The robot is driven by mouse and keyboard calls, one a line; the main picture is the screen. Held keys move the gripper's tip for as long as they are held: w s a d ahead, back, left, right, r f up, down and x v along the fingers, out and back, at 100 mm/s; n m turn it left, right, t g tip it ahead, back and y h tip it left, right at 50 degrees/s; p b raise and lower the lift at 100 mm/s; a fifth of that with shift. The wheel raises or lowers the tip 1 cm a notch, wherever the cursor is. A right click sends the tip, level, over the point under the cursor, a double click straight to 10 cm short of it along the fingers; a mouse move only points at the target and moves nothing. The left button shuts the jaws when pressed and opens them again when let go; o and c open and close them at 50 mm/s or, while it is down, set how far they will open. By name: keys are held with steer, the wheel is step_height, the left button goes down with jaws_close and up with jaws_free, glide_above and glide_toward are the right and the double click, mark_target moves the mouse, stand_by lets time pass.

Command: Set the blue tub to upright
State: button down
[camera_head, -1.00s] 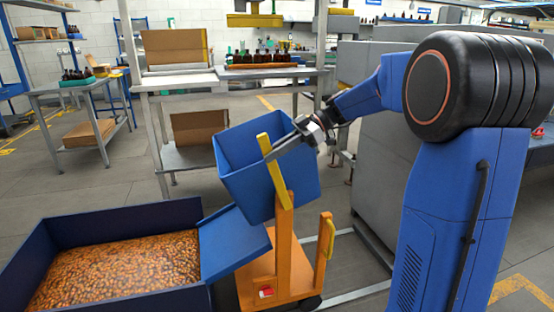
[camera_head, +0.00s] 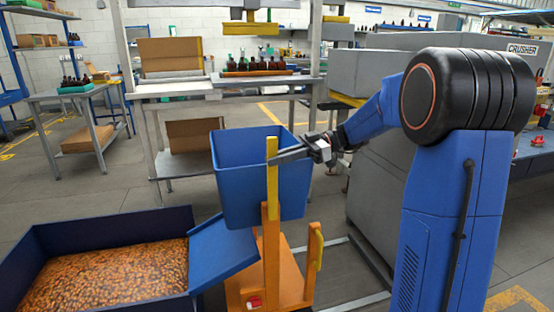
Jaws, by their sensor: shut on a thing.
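The blue tub (camera_head: 240,185) is mounted on an orange wheeled cart (camera_head: 285,275) in the middle of the view. It stands nearly upright, with its open top facing up; any small remaining tilt is hard to tell. A yellow handle bar (camera_head: 272,180) rises along the tub's near right side. My gripper (camera_head: 283,157) reaches in from the right and is shut on the yellow handle bar near its upper part. The fingertips are partly hidden at the bar.
A large blue bin (camera_head: 95,232) of small orange-brown pieces stands at the lower left, with a sloping blue chute (camera_head: 222,252) beside the cart. A workbench with amber bottles (camera_head: 255,64) is behind. A grey crusher machine (camera_head: 375,190) stands at the right.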

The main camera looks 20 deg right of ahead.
steer(key=shift+f, duration=0.15)
steer(key=c, duration=1.8)
jaws_free()
steer(key=shift+o, duration=0.2)
steer(key=shift+d, duration=0.1)
steer(key=v, duration=1.7)
steer(key=shift+d, duration=0.2)
